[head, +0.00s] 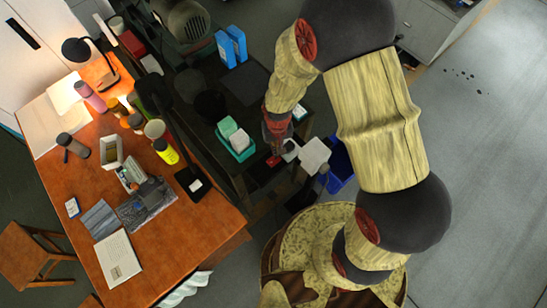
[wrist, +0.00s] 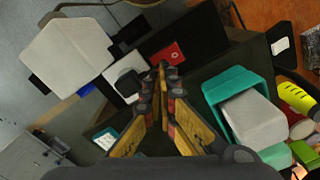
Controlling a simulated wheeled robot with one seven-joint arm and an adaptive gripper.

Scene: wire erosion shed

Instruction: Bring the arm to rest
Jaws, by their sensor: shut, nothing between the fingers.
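My arm reaches from its base at the lower right of the head view up and over, then down to the dark bench. My gripper (head: 277,150) is over the front end of that bench, beside a teal bin. In the wrist view my gripper (wrist: 162,75) has its fingers drawn together at the tips, with nothing between them. A small red item (wrist: 168,53) lies just beyond the fingertips on a dark surface. Whether the tips touch anything cannot be told.
The teal bin (head: 246,151) holds pale blocks, close by my gripper. A white box-like thing (head: 314,155) and a blue bin (head: 342,166) stand on its other side. A cluttered orange-brown desk (head: 188,237) is at left. Open grey floor (head: 480,170) lies at right.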

